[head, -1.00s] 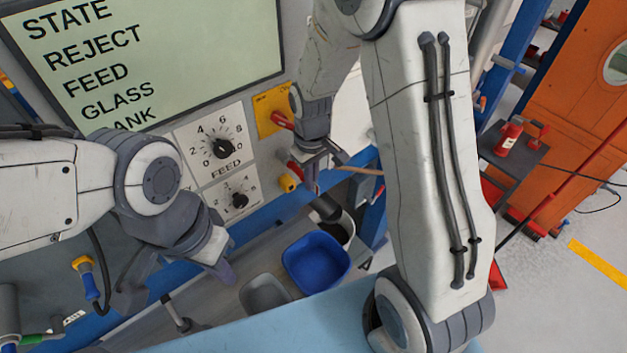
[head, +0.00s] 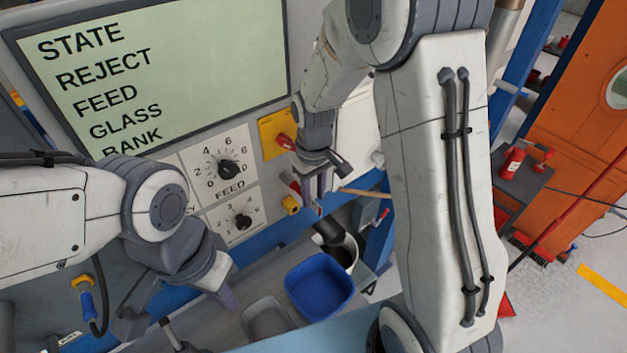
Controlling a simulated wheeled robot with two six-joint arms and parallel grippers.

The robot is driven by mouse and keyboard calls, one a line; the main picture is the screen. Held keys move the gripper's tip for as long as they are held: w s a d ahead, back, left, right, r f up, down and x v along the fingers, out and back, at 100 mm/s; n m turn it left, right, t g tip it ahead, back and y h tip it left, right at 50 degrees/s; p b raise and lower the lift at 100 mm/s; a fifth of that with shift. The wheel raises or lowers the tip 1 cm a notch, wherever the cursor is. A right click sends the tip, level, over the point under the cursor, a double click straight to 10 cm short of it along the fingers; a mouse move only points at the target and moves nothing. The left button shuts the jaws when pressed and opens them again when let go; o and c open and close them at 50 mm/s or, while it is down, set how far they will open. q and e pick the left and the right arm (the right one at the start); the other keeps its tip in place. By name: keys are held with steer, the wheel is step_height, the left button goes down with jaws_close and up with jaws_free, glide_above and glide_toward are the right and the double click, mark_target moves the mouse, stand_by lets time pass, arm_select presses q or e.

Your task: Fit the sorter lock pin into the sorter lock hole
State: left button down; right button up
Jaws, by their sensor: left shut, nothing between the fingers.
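My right gripper (head: 319,191) points down in front of the control panel's lower right edge. Its fingers are small and partly overlapped, so I cannot tell whether they are open or hold anything. A red piece (head: 295,187) and a yellow knob (head: 290,204) show just left of its fingers. I cannot tell if either is the sorter lock pin. A yellow plate (head: 272,128) with a red handle (head: 285,141) is on the panel above. I cannot make out the sorter lock hole. My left gripper (head: 228,296) is shut and empty, low in front of the panel.
A blue bin (head: 319,287) and a grey tray (head: 267,318) sit below the panel. A dark chute (head: 328,232) is above the bin. Two dials, FEED (head: 229,169) and a lower one (head: 243,222), are between the arms. A blue-handled item (head: 88,304) hangs at left.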

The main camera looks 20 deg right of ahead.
step_height(320, 180, up, 8)
steer(key=b, duration=0.1)
steer(key=shift+b, duration=0.35)
